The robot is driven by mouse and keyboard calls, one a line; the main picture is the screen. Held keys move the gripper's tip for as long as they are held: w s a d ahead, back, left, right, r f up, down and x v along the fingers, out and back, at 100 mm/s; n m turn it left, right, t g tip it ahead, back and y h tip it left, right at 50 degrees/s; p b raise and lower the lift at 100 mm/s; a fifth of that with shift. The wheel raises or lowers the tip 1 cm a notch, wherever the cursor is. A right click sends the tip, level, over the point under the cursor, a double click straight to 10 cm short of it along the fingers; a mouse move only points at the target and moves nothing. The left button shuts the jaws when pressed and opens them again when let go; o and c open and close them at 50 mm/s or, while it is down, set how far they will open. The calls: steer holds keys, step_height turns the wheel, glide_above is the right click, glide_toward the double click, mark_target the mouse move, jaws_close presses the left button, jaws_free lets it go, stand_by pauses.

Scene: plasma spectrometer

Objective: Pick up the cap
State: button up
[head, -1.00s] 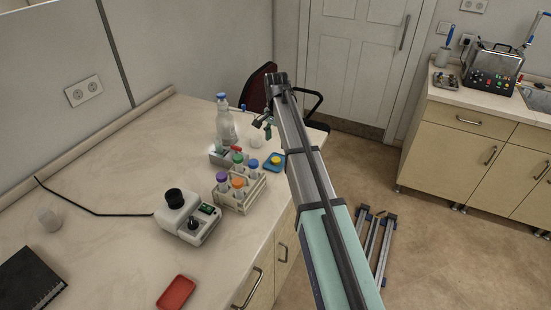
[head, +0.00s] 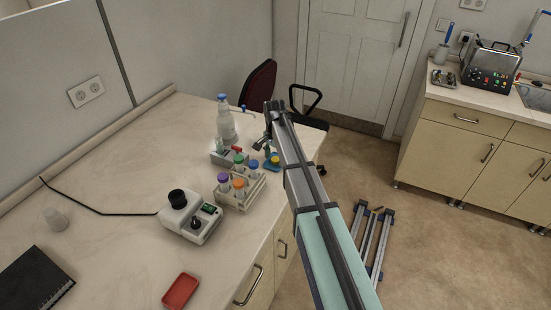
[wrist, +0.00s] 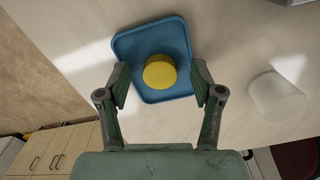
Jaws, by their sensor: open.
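The cap is a round yellow piece (wrist: 160,71) lying on a blue square tray (wrist: 124,43) in the wrist view. In the head view the cap (head: 275,160) and the tray (head: 268,167) are at the table's right edge, partly covered by my gripper. My gripper (wrist: 161,88) is open, with its two fingers apart on either side of the cap's near side in the wrist view. Nothing is between the fingertips except the view of the cap and tray. In the head view my gripper (head: 265,146) is small and partly hidden by my arm.
A clear bottle (head: 227,124) stands behind. A translucent cup (wrist: 276,95) is right of the tray in the wrist view. A red dish (head: 180,291) lies in front.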

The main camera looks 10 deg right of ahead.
steer(key=c, duration=0.7)
steer(key=shift+s, duration=0.1)
steer(key=shift+c, duration=0.2)
